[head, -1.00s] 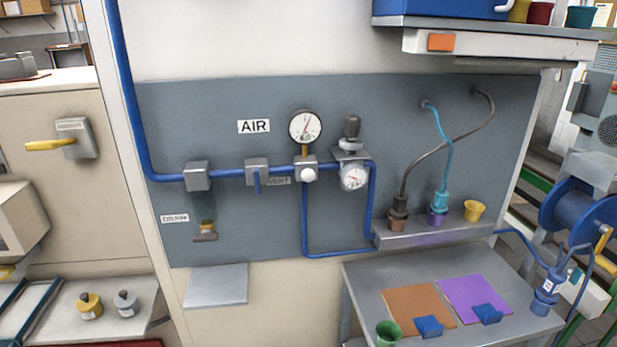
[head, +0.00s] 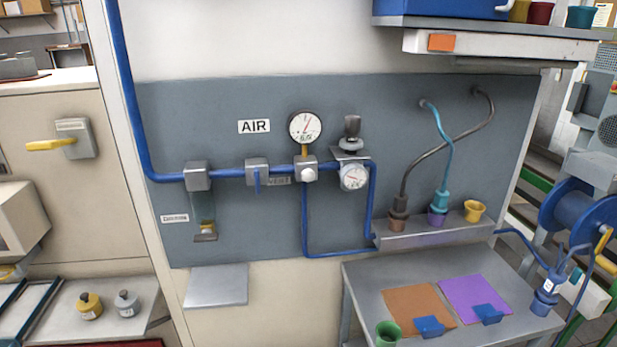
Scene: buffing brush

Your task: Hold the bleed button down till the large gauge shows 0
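The large gauge (head: 305,127) is a white round dial on the grey panel, right of the AIR sign. Its red needle points up and slightly right; the numbers are too small to read. A white round button (head: 308,175) sits on a grey block on the blue pipe just below this gauge. It looks like the bleed button, but no readable label on it confirms this. Nothing touches it. A smaller gauge (head: 353,177) hangs to its right under a dark-knobbed regulator (head: 351,135). Neither of my grippers is in view.
A small grey shelf (head: 216,285) juts out below the panel. A ledge (head: 430,236) with hose fittings and a table (head: 365,283) stand to the right. The space before the gauges is clear.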

